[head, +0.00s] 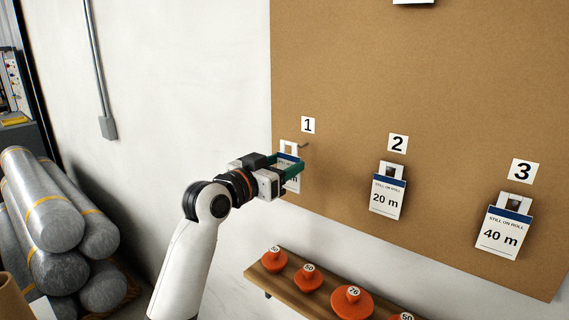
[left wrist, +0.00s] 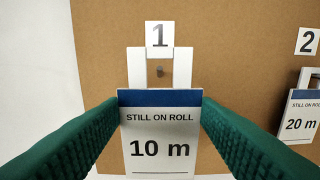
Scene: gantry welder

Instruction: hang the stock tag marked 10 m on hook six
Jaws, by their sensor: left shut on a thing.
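The stock tag marked 10 m (left wrist: 160,148) is white with a blue band and an open loop at its top. My left gripper (head: 287,168) is shut on this tag, with a green finger at each side edge in the left wrist view. The tag (head: 291,183) is upright at the board under label 1, partly hidden by the fingers in the head view. Hook one (left wrist: 159,72) shows inside the loop's opening; I cannot tell whether it still bears the tag. Hook six is not identifiable in view. My right gripper is not in view.
The brown board (head: 450,95) also bears a 20 m tag (head: 387,196) under label 2 and a 40 m tag (head: 502,232) under label 3. Below is a wooden shelf (head: 325,308) with several orange knobbed discs. Grey rolls (head: 55,215) lie at left.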

